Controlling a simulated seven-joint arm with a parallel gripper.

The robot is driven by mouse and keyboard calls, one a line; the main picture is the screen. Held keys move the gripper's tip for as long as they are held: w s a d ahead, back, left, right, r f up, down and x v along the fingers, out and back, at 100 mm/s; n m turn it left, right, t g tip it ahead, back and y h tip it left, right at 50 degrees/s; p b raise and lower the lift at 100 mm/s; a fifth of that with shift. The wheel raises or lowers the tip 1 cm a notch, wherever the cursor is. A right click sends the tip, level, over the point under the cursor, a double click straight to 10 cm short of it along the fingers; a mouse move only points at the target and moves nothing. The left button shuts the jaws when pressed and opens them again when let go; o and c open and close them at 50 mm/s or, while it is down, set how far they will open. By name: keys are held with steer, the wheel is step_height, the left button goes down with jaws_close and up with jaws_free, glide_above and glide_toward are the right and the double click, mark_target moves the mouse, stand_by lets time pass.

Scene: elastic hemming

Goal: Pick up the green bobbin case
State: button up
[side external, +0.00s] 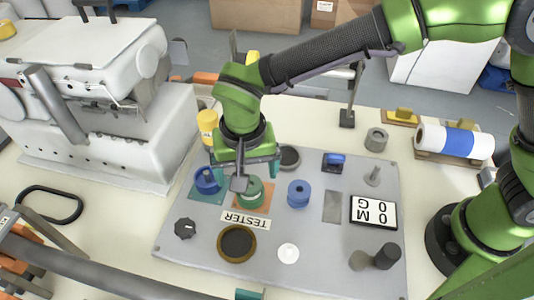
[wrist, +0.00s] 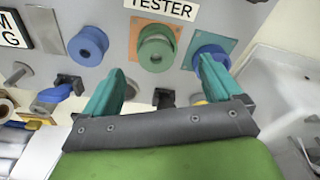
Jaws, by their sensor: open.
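The green bobbin case (side external: 252,194) sits on an orange square on the grey panel, just above the TESTER label. In the wrist view the green bobbin case (wrist: 156,52) is round, with a second green ring showing behind it. My gripper (side external: 245,170) is above it with its two teal fingers spread wide. In the wrist view my gripper (wrist: 163,72) has nothing between its fingers, and the green case shows just beyond the gap. The right finger there overlaps the blue part on the teal square. My gripper partly hides the case in the side view.
A blue bobbin part (side external: 207,181) sits left of the green case and a blue spool (side external: 298,194) right of it, both close. A black knob (side external: 185,228), a brown-rimmed dark disc (side external: 237,244) and a white disc (side external: 288,253) lie in front. A white sewing machine (side external: 100,95) stands at left.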

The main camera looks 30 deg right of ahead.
mark_target(250, 187)
steer(key=f, duration=0.7)
steer(key=shift+w+d+f, duration=0.2)
steer(key=shift+w+d, duration=0.05)
steer(key=shift+d, duration=0.1)
